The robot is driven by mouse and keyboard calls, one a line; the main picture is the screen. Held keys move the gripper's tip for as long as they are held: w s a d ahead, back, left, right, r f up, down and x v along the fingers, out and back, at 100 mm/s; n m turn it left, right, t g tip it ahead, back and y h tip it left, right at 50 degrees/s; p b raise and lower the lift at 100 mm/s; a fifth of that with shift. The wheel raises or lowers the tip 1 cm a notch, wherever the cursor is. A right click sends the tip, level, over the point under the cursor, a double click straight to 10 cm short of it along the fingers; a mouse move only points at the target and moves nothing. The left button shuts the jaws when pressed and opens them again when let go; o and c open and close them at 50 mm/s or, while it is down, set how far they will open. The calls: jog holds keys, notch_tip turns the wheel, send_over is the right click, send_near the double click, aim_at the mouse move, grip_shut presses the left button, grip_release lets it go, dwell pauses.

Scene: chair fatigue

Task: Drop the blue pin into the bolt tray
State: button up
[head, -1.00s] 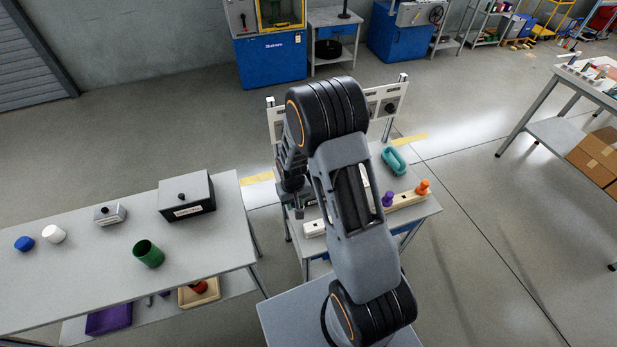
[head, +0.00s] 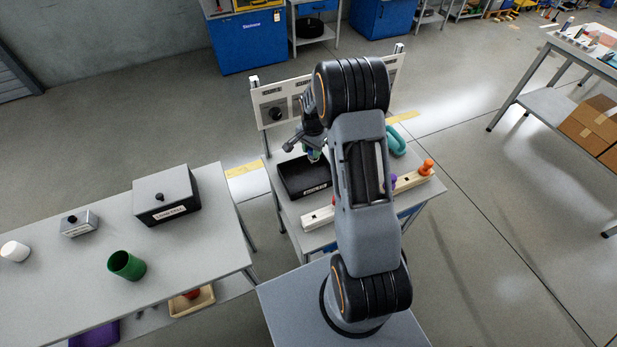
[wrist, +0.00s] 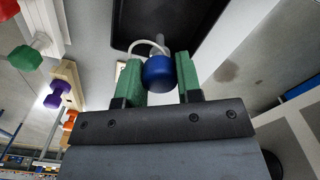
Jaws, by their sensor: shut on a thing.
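My gripper (wrist: 160,85) is shut on the blue pin (wrist: 158,70), with a green-padded finger on each side of its head. The pin's shaft points away from the gripper toward a black tray (wrist: 190,18) in the wrist view. In the head view my gripper (head: 313,157) is over the back part of the black tray (head: 292,191), which stands on the small middle table. The tray's front label is too small to read. The pin is hardly visible in the head view. I cannot tell the exact height of the pin above the tray floor.
A pale rack (head: 412,180) in front of and right of the tray carries a purple pin (head: 393,182) and an orange pin (head: 427,167). A teal handle-shaped thing (head: 397,142) lies behind it. A panel with dials (head: 272,112) stands at the table's back edge.

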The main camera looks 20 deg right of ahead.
jog(key=shift+f+b, duration=1.1)
jog(key=shift+f, duration=1.15)
jog(key=o, duration=0.9)
jog(key=shift+o, duration=0.2)
jog(key=shift+r, duration=0.1)
notch_tip(320, 180, up, 14)
jog(key=shift+f+b, duration=0.1)
jog(key=shift+b, duration=0.25)
